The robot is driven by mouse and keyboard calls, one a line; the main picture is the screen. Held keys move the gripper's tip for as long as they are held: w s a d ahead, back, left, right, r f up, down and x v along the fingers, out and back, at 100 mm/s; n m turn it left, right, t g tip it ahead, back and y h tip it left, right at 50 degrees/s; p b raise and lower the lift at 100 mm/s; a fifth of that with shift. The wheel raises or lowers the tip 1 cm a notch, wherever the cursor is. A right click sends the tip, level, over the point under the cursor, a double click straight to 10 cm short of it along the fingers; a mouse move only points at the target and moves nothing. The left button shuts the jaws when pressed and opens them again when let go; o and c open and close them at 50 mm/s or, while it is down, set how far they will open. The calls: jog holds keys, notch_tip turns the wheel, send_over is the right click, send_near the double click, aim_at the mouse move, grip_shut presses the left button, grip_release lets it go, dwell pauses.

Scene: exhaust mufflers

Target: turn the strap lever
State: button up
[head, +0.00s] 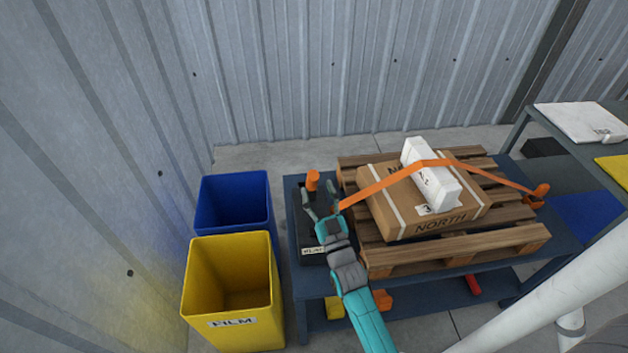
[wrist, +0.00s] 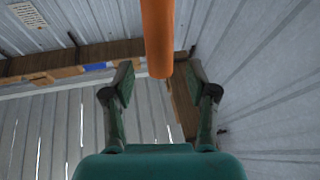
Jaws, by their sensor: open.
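The strap lever (head: 313,181) is a short orange piece standing at the left end of the dark table. An orange strap (head: 378,187) runs from near my gripper up over the boxes to an orange fitting (head: 540,192) at the right. My gripper (head: 320,197) is open at the lever, its fingers spread just below and around its orange end. In the wrist view an orange bar (wrist: 157,40) comes down from the top, and its end lies between my two fingertips (wrist: 158,84), with gaps on both sides. The lever's base is hidden by my gripper.
A cardboard box (head: 405,215) with a white box (head: 432,180) on it sits on a wooden pallet (head: 455,250) on the table (head: 312,285). Blue (head: 235,190) and yellow (head: 232,300) bins stand at the left. A corrugated wall is behind.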

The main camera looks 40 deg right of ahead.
jog(key=v, duration=0.7)
jog(key=shift+s+f, duration=0.2)
jog(key=shift+s, duration=0.1)
jog(key=shift+a, duration=0.1)
jog(key=shift+c, duration=0.3)
